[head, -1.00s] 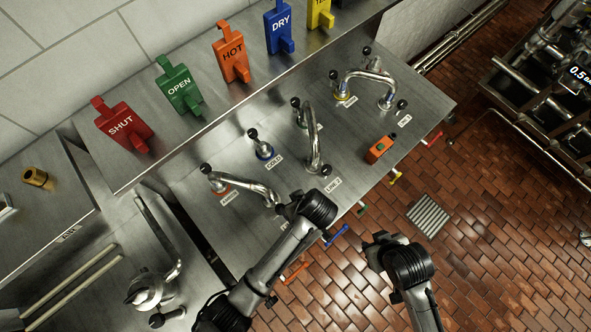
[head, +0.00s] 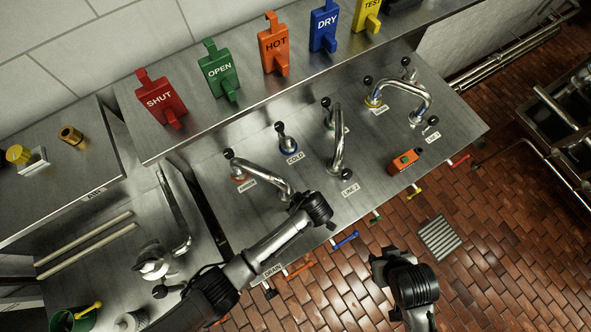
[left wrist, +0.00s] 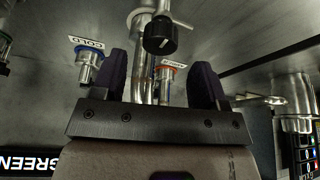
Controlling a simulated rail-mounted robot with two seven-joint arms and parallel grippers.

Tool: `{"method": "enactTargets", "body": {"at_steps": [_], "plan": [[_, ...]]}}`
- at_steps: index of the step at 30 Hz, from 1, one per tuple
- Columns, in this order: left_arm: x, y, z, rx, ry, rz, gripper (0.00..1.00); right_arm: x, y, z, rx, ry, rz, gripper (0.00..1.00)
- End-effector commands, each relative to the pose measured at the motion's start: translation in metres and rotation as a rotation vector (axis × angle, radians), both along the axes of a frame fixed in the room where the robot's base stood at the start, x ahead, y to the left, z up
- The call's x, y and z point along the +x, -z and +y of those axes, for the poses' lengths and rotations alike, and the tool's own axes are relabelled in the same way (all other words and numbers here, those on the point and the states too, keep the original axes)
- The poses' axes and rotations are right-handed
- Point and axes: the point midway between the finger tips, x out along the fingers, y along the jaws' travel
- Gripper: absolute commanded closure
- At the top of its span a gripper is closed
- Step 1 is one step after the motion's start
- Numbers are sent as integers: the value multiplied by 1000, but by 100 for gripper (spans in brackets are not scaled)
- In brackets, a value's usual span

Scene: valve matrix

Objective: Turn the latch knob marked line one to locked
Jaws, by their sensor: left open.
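In the left wrist view a round black knob with a white pointer mark (left wrist: 160,36) hangs at the top, beyond the fingertips and midway between them. I cannot read a line one label beside it. My left gripper (left wrist: 160,78) is open and empty, apart from the knob. In the head view my left gripper (head: 312,208) is over the front edge of the steel bench, left of the "LINE 2" label (head: 350,190). It hides the bench there; its fingers cannot be made out. My right gripper (head: 386,264) is over the tiled floor, its fingers not clear.
Curved metal spouts (head: 337,145) and black-tipped levers (head: 285,137) stand on the bench behind my left gripper. An orange box (head: 404,161) lies to the right. Coloured signs (head: 273,43) stand on the raised shelf. Coloured handles (head: 346,239) stick out from the front edge.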

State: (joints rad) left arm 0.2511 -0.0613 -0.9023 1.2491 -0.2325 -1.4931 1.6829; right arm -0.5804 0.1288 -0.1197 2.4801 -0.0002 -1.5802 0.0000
Motion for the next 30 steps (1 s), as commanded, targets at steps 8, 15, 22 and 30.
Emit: {"method": "enactTargets", "body": {"at_steps": [8,15,22,30], "plan": [[9,29,8,1,1,0,33,0,2,1,4,3,0,57],[11,37,11,-1,0,-1,33,0,2,3,10,6,-1,57],[11,38,11,-1,0,-1,33,1,2,4,12,9,0,57],[11,37,11,-1,0,-1,55,0,2,4,12,8,0,57]]}}
